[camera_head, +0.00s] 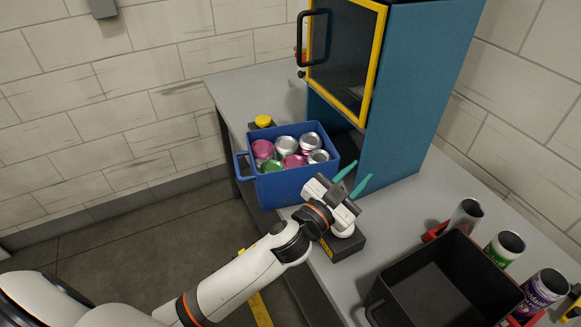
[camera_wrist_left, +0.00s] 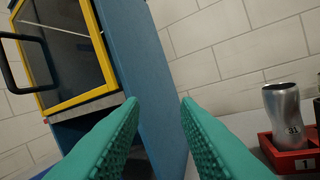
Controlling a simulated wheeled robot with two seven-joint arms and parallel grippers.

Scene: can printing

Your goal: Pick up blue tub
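The blue tub (camera_head: 276,188) stands on the grey table in front of the blue cabinet. It has a handle on its left side and is full of cans in silver, pink and green. My left gripper (camera_head: 356,182) is just right of the tub, with its green fingers apart and nothing between them. In the left wrist view the two green fingers (camera_wrist_left: 158,120) are spread, with the cabinet and wall beyond. My right gripper is not in view.
The blue cabinet (camera_head: 413,90) with a yellow-framed door stands behind the tub. A black bin (camera_head: 386,305) is at the lower right. Beside it, several cans stand in red holders, including a silver can (camera_wrist_left: 285,116). A yellow button (camera_head: 263,121) is behind the tub.

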